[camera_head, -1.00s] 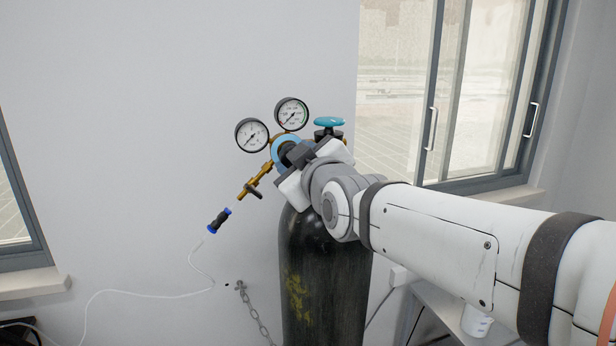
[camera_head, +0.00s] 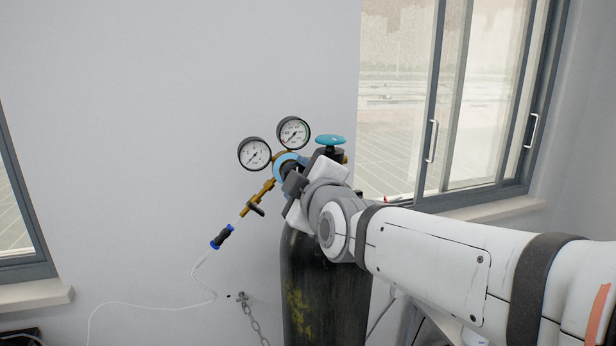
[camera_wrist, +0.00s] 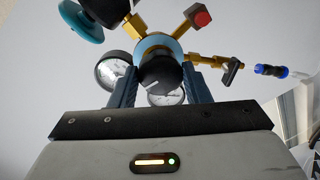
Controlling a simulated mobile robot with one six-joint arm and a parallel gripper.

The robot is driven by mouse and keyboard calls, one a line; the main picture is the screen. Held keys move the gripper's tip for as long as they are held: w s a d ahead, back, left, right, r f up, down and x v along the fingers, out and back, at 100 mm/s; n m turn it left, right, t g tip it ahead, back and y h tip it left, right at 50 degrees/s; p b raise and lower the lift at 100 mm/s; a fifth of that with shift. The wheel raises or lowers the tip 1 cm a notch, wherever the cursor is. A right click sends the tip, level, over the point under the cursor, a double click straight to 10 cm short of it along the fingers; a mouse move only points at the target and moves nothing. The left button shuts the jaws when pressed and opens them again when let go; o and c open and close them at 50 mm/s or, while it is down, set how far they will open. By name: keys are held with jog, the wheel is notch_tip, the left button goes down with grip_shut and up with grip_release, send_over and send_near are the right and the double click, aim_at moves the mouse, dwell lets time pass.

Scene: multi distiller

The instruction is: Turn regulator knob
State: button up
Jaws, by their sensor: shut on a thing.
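The regulator (camera_head: 270,187) is brass with a light-blue ring and sits at the top of a dark gas cylinder (camera_head: 325,290). Its black knob (camera_wrist: 160,71) with a pale mark faces the wrist camera. My gripper (camera_wrist: 160,80) is shut on the knob, one finger on each side of it. In the head view my gripper (camera_head: 293,182) hides most of the knob. Two round white gauges, the lower left one (camera_head: 254,154) and the upper right one (camera_head: 293,133), stand beside the regulator.
A teal valve handwheel (camera_head: 329,140) tops the cylinder close to my gripper. A blue-ended hose connector (camera_head: 222,237) and thin white tube hang at the left. A chain (camera_head: 253,320) is fixed to the wall. Windows flank the wall.

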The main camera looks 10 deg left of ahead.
jog(key=o, duration=1)
jog(key=shift+d, duration=0.1)
jog(key=v, duration=0.7)
jog(key=shift+s, duration=0.3)
jog(key=shift+d+f, duration=0.1)
jog(key=shift+d, duration=0.1)
